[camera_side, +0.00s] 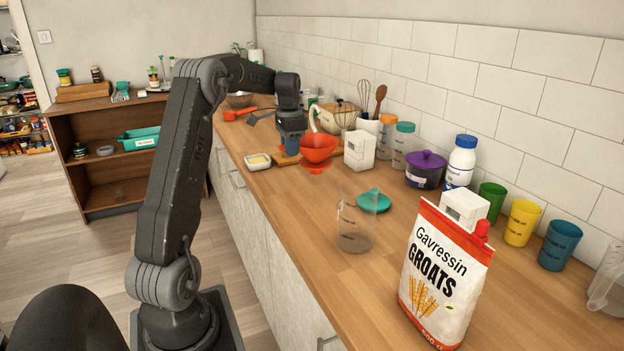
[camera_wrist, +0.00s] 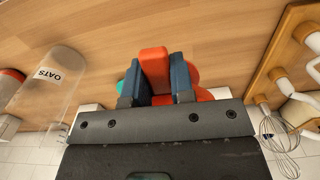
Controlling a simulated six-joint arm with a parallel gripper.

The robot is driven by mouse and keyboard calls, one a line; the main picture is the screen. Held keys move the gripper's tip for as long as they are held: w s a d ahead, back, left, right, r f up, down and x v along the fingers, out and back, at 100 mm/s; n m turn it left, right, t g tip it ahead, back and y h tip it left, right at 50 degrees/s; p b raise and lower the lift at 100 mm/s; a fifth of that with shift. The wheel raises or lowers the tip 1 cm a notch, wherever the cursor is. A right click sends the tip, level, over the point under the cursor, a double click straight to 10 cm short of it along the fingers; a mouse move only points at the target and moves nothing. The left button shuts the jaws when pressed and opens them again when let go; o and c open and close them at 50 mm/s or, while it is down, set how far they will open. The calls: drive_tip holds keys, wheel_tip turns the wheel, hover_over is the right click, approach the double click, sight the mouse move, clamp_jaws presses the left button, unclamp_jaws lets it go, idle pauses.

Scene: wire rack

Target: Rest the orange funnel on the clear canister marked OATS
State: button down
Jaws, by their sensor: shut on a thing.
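The orange funnel (camera_side: 319,145) is at my gripper (camera_side: 292,143), over the middle of the counter. In the wrist view, the blue fingers of my gripper (camera_wrist: 156,82) are shut on an orange part of the funnel (camera_wrist: 154,62); the fingers hide much of the rest.
A teal lid (camera_side: 374,201) lies beside the canister. A white box (camera_side: 360,151) stands right of the funnel, with a purple pot (camera_side: 425,169) beyond. A tall groats bag (camera_side: 443,277) stands in front. A butter dish (camera_side: 258,161) sits near the counter's left edge.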

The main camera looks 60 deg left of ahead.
drive_tip(key=d+r+m, duration=0.1)
drive_tip(key=d+r, duration=0.6)
drive_tip(key=d, duration=0.4)
drive_tip(key=d+r+m, duration=0.2)
drive_tip(key=d+r, duration=0.6)
drive_tip(key=d, duration=0.3)
drive_tip(key=shift+s+d+m, duration=0.3)
drive_tip(key=shift+s+d, duration=0.05)
drive_tip(key=shift+s, duration=0.1)
drive_tip(key=shift+f, duration=0.1)
wheel_tip(320, 180, down, 6)
drive_tip(key=shift+f, duration=1.85)
idle(1.8)
drive_tip(key=c, duration=0.6)
unclamp_jaws()
